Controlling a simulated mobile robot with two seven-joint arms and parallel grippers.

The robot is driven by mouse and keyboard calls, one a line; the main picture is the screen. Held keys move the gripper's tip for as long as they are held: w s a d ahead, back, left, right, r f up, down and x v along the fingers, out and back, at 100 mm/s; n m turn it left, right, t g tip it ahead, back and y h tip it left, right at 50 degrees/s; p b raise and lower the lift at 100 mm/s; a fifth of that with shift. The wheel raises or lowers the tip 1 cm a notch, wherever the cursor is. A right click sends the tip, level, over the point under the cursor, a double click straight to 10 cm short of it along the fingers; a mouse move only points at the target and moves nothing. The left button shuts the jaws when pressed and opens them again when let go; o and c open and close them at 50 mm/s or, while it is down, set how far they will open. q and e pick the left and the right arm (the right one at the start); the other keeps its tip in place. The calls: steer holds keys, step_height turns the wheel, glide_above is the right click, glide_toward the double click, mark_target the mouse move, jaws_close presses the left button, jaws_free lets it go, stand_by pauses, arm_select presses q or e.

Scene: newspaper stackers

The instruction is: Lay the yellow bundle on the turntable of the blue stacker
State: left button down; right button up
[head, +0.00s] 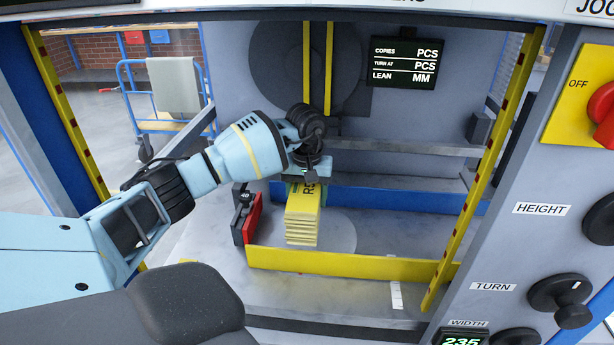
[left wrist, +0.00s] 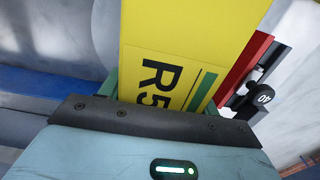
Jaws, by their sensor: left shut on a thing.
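The yellow bundle (head: 302,222) is a stack of layers with "R5" lettering on top. It is inside the stacker bay, over the grey round turntable (head: 342,238). My left gripper (head: 308,178) is shut on its far end; the near end is free. In the left wrist view the bundle (left wrist: 190,35) runs away from the gripper (left wrist: 168,95), its label partly hidden by the gripper body. I cannot tell whether its underside touches the turntable. The blue stacker shows a blue bar (head: 435,201) behind. My right gripper is not in view.
A low yellow rail (head: 350,264) crosses the front of the bay. A red and black stop marked 40 (head: 245,212) stands close left of the bundle. Yellow striped posts (head: 72,115) flank the opening. The turntable is clear right of the bundle.

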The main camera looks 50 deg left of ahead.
arm_select(q)
step_height(320, 180, down, 2)
steer(key=shift+f+b, duration=0.2)
steer(key=shift+b, duration=0.35)
steer(key=shift+f+b, duration=1.2)
steer(key=shift+f, duration=1)
steer(key=shift+f, duration=0.25)
steer(key=shift+f+b, duration=0.35)
steer(key=shift+f, duration=0.05)
steer(key=shift+c, duration=1.8)
jaws_free()
steer(key=shift+o, duration=0.4)
steer(key=shift+s+f, duration=0.1)
steer(key=shift+f, duration=0.1)
steer(key=shift+r, duration=4.1)
